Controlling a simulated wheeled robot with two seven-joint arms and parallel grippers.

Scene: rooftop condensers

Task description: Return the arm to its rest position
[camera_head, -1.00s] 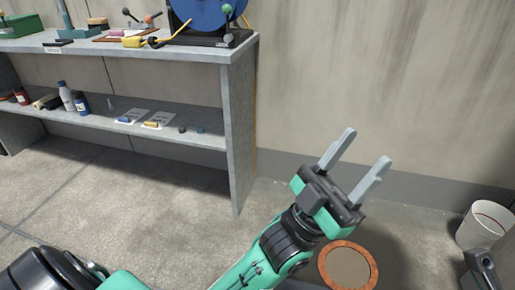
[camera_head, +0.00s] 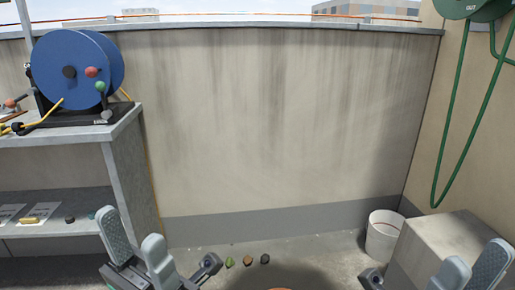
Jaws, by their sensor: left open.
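My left gripper (camera_head: 130,226) is at the lower left of the head view, in front of the shelf's right end. Its two grey fingers point up and stand apart, with nothing between them. My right gripper (camera_head: 477,254) is at the lower right, in front of a grey block. Its two grey fingers also stand apart and nothing shows between them. Most of both arms is out of frame below.
A grey shelf (camera_head: 128,122) at left bears a blue cable reel (camera_head: 85,72). A white bucket (camera_head: 382,236) stands by the wall, next to the grey block (camera_head: 440,238). Small lumps (camera_head: 247,261) lie on the floor. A green hose (camera_head: 457,120) hangs at right.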

